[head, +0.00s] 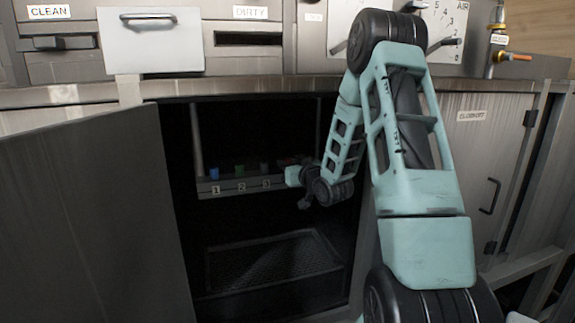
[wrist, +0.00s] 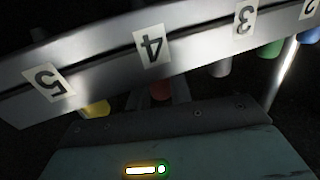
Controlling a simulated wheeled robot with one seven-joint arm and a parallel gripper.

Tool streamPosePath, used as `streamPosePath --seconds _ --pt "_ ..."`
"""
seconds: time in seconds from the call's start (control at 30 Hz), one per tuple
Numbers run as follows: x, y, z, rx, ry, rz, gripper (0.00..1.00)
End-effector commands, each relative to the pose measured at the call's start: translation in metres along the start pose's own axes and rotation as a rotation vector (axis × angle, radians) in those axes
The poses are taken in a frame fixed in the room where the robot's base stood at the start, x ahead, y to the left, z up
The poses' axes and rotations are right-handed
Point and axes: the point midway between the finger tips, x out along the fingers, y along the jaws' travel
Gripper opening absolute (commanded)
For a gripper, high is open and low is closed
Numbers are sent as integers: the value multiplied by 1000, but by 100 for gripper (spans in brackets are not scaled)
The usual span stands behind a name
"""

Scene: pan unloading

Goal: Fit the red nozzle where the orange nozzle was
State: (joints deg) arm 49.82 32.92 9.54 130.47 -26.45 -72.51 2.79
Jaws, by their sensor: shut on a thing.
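The red nozzle (wrist: 161,91) shows in the wrist view below label 4 of the rail, partly hidden by the rail and my gripper. My gripper (wrist: 158,98) is shut on it, with a finger on each side. In the head view my gripper (head: 293,174) is inside the dark cabinet at the right part of the rail (head: 228,188). I see no orange nozzle clearly. Whether the red nozzle is fully seated at 4 cannot be told.
A yellow nozzle (wrist: 96,107) is at label 5 and a grey one (wrist: 221,67) at 3. Green (head: 240,171) and blue (head: 214,173) nozzles stand at 2 and 1. A mesh tray (head: 275,262) lies below. The open cabinet door (head: 95,215) is at left.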

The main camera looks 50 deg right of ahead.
Motion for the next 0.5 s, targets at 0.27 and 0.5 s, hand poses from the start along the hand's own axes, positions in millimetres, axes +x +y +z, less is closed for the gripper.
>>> streamPosePath --seconds 0.27,0.5 --pt "0 0 2 0 0 0 0" --pt "0 0 2 0 0 0 46"
